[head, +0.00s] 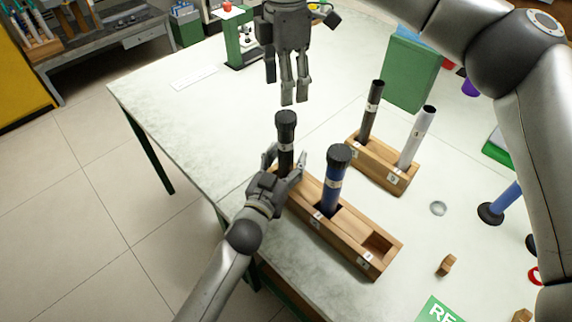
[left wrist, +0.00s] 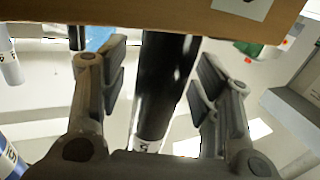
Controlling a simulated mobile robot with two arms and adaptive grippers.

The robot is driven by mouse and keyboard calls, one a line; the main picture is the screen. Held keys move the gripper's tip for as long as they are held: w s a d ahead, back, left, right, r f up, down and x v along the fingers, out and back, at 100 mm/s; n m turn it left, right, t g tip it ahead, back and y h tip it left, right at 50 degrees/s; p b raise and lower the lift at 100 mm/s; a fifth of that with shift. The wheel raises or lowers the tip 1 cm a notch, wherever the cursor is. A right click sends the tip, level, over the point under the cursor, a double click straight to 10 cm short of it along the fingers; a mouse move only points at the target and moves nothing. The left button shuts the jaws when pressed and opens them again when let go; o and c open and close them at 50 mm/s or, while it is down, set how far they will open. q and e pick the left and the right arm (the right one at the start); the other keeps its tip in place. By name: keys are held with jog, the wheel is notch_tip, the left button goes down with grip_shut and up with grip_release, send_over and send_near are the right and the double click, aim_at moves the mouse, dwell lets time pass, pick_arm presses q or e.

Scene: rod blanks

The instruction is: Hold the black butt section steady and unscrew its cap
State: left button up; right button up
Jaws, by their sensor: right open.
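The black butt section (head: 286,158) stands upright in the left slot of the front wooden rack (head: 350,235). Its dark ribbed cap (head: 286,119) is on its top end. My left gripper (head: 284,165) is around the section below the cap, with a finger on each side. In the left wrist view the black section (left wrist: 167,75) passes between the open fingers, with a gap on both sides. The cap is out of that view. My right gripper (head: 295,100) is open and empty, pointing down just above the cap.
A blue section (head: 331,192) with a dark cap stands in the same rack, beside an empty slot. A second rack (head: 375,165) behind holds a black tube (head: 371,112) and a grey tube (head: 415,138). A green block (head: 412,75) stands farther back. The table's left part is mostly clear.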

aim_at(286, 115)
pick_arm(q)
grip_shut()
pick_arm(e)
jog(key=shift+m, duration=1.6)
jog(key=shift+f+m, duration=0.15)
jog(key=shift+m, duration=0.45)
notch_tip(286, 115, down, 8)
jog(key=shift+r, duration=0.15)
